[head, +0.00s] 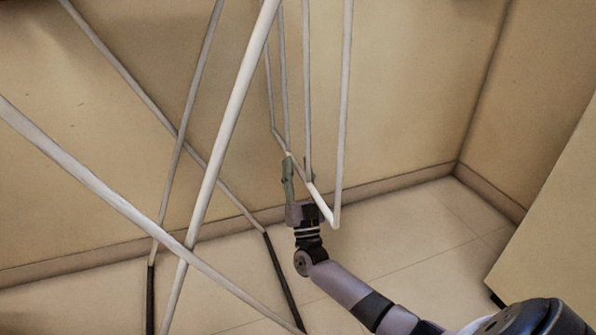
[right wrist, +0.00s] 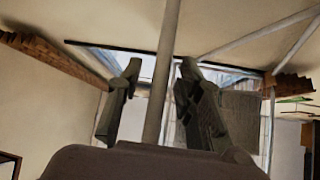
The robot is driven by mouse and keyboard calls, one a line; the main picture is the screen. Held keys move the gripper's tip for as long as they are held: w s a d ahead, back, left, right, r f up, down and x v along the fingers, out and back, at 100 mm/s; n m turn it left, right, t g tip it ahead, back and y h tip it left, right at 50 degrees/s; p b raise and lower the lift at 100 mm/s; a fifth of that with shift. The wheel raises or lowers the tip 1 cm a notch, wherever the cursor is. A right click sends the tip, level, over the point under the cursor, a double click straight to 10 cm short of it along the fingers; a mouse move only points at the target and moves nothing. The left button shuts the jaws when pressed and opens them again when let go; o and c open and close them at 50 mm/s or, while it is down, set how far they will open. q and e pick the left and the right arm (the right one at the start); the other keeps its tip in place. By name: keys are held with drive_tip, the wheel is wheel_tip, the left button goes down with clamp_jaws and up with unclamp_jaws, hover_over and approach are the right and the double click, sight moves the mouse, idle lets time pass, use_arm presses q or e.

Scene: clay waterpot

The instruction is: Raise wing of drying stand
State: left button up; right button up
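The drying stand (head: 222,130) has long white crossing legs with dark lower ends. Its wing (head: 325,208) hangs down on the right side, with several thin bars running up out of the top of the head view. My right gripper (head: 299,165) is at the wing's low end bar, reaching up from below. In the right wrist view its two fingers (right wrist: 160,66) are spread, and a pale bar (right wrist: 165,45) passes between them with a gap beside the left finger. Part of the wing's end bar is hidden by the gripper. My left gripper is not in view.
A beige wall (head: 410,80) with a brown baseboard (head: 400,184) is close behind the stand. A pale panel (head: 560,220) stands at the right. Tiled floor (head: 440,250) is clear between the stand and the panel.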

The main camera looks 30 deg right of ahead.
drive_tip(key=shift+w+r, duration=0.1)
drive_tip(key=shift+c, duration=0.4)
clamp_jaws()
idle(0.5)
